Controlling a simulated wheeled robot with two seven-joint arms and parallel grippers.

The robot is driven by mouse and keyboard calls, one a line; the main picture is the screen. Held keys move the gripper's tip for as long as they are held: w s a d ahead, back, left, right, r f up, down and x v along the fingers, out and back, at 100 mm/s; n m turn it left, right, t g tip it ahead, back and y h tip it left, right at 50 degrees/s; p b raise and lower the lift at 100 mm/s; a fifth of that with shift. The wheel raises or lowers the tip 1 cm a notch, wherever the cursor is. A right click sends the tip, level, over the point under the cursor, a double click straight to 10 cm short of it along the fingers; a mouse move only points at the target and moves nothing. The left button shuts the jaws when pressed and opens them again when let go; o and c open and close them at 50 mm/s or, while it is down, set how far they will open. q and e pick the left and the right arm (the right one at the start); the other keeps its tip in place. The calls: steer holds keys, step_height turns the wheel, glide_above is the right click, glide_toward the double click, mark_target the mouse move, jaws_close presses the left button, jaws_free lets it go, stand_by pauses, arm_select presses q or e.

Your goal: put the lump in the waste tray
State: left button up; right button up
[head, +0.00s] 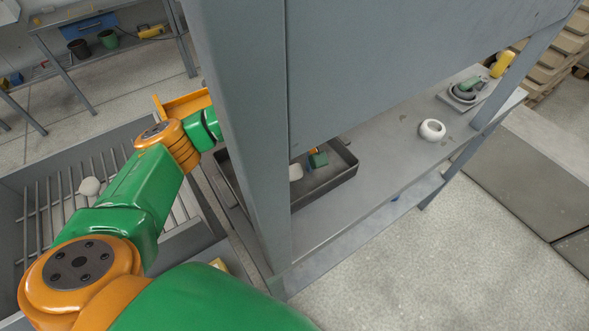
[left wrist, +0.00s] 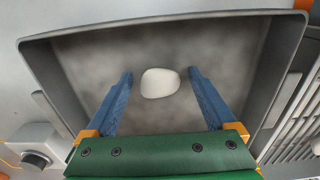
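A white lump (head: 296,171) shows inside a dark grey tray (head: 335,178) on the bench, partly hidden by the post. In the left wrist view the lump (left wrist: 160,82) lies within the tray (left wrist: 287,62), apart from its walls. My left gripper (head: 317,157) is over the tray, mostly hidden behind the post. Its blue fingers (left wrist: 160,75) are open, with a gap on each side of the lump. No label shows on the tray. My right gripper is not in view.
A grey post and panel (head: 420,65) stand close to my left arm. A grated bin (head: 60,195) with another pale lump (head: 89,186) is at left.

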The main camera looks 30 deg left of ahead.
mark_target(295, 171)
arm_select(q)
steer(key=shift+r, duration=0.3)
step_height(295, 171, up, 6)
steer(key=shift+f+b, duration=0.25)
steer(key=shift+b, duration=0.45)
step_height(295, 171, up, 6)
steer(key=shift+r+p, duration=0.15)
steer(key=shift+p, duration=0.25)
